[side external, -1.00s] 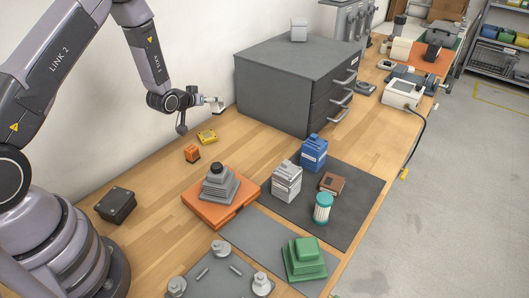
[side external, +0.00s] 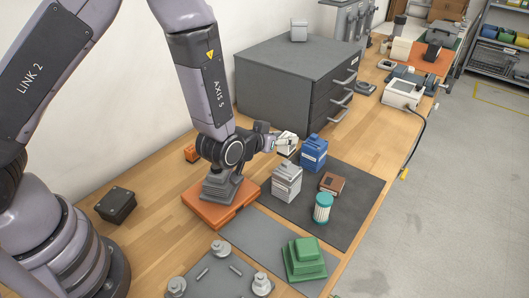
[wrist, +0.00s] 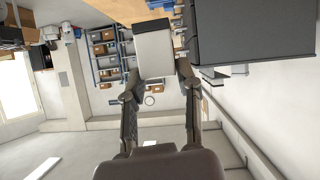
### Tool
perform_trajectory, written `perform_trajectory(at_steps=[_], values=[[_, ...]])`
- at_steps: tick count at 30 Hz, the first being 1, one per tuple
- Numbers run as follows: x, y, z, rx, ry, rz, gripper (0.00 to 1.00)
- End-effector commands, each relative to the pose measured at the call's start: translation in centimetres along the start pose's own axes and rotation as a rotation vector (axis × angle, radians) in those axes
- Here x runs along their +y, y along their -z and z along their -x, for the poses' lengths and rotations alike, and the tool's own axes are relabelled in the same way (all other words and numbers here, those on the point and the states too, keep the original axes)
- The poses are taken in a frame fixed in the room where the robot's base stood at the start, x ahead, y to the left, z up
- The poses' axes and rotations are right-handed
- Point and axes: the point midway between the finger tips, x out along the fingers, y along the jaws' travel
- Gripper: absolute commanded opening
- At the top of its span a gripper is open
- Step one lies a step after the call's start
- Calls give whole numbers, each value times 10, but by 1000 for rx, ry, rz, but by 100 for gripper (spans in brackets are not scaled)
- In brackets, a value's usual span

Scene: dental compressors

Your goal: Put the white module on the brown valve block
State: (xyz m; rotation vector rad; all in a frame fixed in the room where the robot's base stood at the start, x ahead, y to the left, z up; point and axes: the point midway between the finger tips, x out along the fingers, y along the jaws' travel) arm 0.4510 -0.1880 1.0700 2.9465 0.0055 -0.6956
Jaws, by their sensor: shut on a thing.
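The white module (side external: 288,141) is held in my gripper (side external: 275,143), above the bench and in front of the grey drawer cabinet. The wrist view shows the pale module (wrist: 154,52) between the two fingers of my gripper (wrist: 158,82). The brown valve block (side external: 332,183) lies on the dark mat, to the right of and lower in the picture than the module. My gripper and module are apart from the block. I cannot make out the block in the wrist view.
A blue box (side external: 313,153) stands close to the right of the module. A grey-white box (side external: 287,183) and a teal-and-white cylinder (side external: 322,208) stand near the brown block on the dark mat (side external: 358,205). The grey drawer cabinet (side external: 290,75) is behind.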

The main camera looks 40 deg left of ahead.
Motion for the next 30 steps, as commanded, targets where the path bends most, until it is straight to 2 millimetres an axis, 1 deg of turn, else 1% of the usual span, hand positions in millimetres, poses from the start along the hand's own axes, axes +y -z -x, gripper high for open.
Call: perform_trajectory(at_steps=[1, 3, 5, 7, 8, 11, 12, 17, 18, 21, 25, 30], values=[[11, -3, 6, -1, -10, -8, 0], [19, -6, 11, -3, -13, -13, 0], [24, -7, 11, -4, -13, -15, 0], [29, -8, 4, -3, -13, -16, 0], [32, -8, -1, -3, -13, -16, 0], [40, -10, -26, -4, -12, -15, 0], [45, -10, -37, -2, -12, -14, 0], [62, -12, -79, -2, -12, -13, 0], [64, -18, -89, -6, -12, -16, 0], [69, -30, -110, -5, -12, -16, 0], [74, -40, -129, -4, -13, -17, 0], [77, -45, -139, -4, -13, -16, 0]])
